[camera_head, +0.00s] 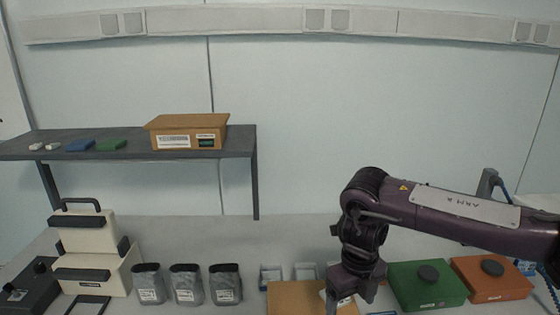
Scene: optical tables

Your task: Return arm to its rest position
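My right arm, dark purple with a white label plate, comes in from the right edge and bends down at its elbow. Its gripper (345,288) points down over a brown cardboard-coloured box (290,298) at the bottom of the view. A small white item or label (323,296) shows beside the fingers. I cannot tell whether the fingers touch it or hold anything. My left gripper is not in view.
A green box (425,290) and an orange box (490,283) stand right of the gripper. Several grey pouches (187,284) and a cream instrument (92,245) stand left. A dark shelf (240,146) holds a cardboard box (187,131). The space above the table's middle is free.

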